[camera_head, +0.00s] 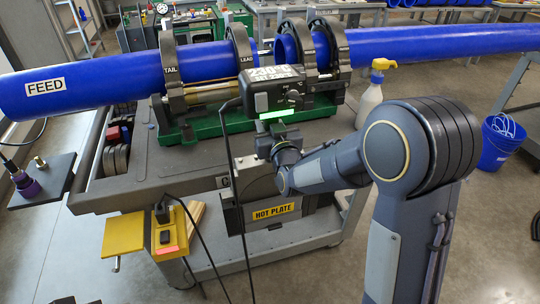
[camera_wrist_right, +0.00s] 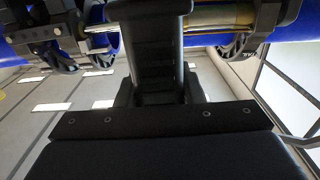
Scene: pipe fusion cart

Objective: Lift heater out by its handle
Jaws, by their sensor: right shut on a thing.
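The heater (camera_head: 280,92) has a dark control box with a white temperature label and a lit green strip. It is up by the pipe clamps, in front of the gap between the blue pipe ends. Its plate is hidden. My right gripper (camera_head: 277,138) is just below the box. In the right wrist view, the fingers (camera_wrist_right: 160,95) are closed on both sides of a black ribbed handle (camera_wrist_right: 158,50). The holder labelled HOT PLATE (camera_head: 273,212) hangs on the cart's front side, below my right gripper. My left gripper does not show.
Blue pipes (camera_head: 440,42) lie in dark clamps (camera_head: 172,75) on the green-based cart (camera_head: 150,165). A dark cable hangs from the heater past a yellow box (camera_head: 170,232). A spray bottle (camera_head: 370,100) stands right of the clamps. A blue bucket (camera_head: 498,145) stands farther right.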

